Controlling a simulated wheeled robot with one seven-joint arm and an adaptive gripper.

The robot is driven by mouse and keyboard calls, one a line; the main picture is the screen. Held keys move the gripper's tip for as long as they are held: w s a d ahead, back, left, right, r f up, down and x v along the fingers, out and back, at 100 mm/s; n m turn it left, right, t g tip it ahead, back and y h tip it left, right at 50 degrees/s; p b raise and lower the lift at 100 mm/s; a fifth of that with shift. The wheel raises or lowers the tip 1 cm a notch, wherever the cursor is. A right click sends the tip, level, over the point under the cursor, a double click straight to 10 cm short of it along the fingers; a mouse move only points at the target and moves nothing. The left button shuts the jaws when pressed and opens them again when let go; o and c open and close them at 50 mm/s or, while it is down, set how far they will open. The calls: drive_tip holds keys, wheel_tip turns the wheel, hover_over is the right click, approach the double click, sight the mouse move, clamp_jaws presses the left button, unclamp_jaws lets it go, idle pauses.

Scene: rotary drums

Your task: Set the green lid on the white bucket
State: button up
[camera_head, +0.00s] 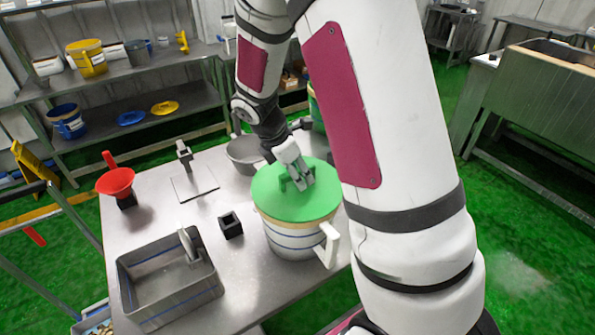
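The green lid (273,204) is a round disc with a raised green handle on its top. It lies over the mouth of the white bucket (290,243), which has blue stripes, a tan band near the rim and a white handle at its right. The lid hides the bucket's opening. I cannot tell whether it rests fully on the rim or sits slightly above it. My gripper (299,181) points down at the middle of the lid, and its fingers appear closed on the lid's handle. The far side of the handle is partly hidden.
On the metal table (262,297) stand a grey bin (172,290), a small black box (230,225), a red funnel (116,183), a small stand (194,184) and a grey bowl (243,153). Shelves (140,97) with buckets stand behind. My arm hides the table's right side.

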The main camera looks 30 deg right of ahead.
drive_tip(key=shift+r, duration=0.1)
drive_tip(key=v, duration=1.1)
drive_tip(key=shift+a+r, duration=0.15)
drive_tip(key=shift+r, duration=0.25)
drive_tip(key=s+a+r+m+t+y, duration=0.2)
drive_tip(key=s+a+r+m+t, duration=0.1)
drive_tip(key=s+r+m, duration=0.3)
drive_tip(key=s+a+r+m+t+y, duration=0.2)
drive_tip(key=s+a+r+m, duration=0.2)
drive_tip(key=s+m, duration=0.7)
drive_tip(key=shift+s+a+r+t+y, duration=0.35)
drive_tip(key=shift+s+r, duration=0.85)
drive_tip(key=shift+s, duration=0.55)
